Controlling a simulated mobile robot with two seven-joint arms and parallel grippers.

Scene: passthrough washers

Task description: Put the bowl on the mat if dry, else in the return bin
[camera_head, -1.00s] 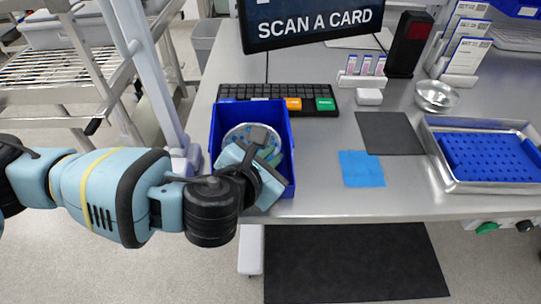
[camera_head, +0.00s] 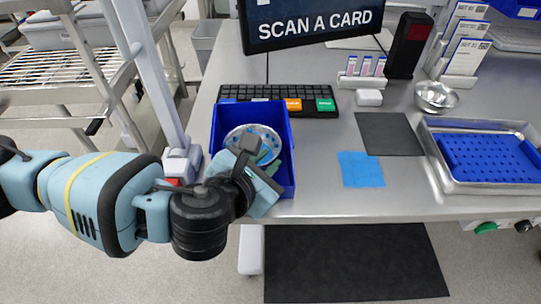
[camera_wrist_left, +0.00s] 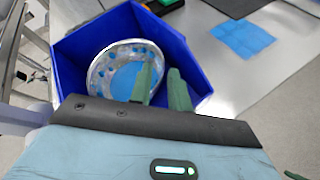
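A silvery bowl with blue spots and a blue patch inside (camera_head: 240,133) sits in the blue bin (camera_head: 216,130) at the table's front left edge; both show in the wrist view, bowl (camera_wrist_left: 100,72) and bin (camera_wrist_left: 70,50). I cannot tell whether the spots are drops. My left gripper (camera_head: 262,158) is over the bin's front. In the wrist view its green fingers (camera_wrist_left: 160,82) are apart, one over the bowl's inside and one beyond its right rim, with no clear contact. A dark square mat (camera_head: 390,133) lies bare on the table. My right gripper is out of view.
A blue cloth (camera_head: 362,169) lies by the mat. A metal tray with a blue perforated insert (camera_head: 490,158) and another metal bowl (camera_head: 436,96) stand right. A keyboard (camera_head: 260,92) and monitor (camera_head: 312,22) are behind the bin. The table between bin and cloth is clear.

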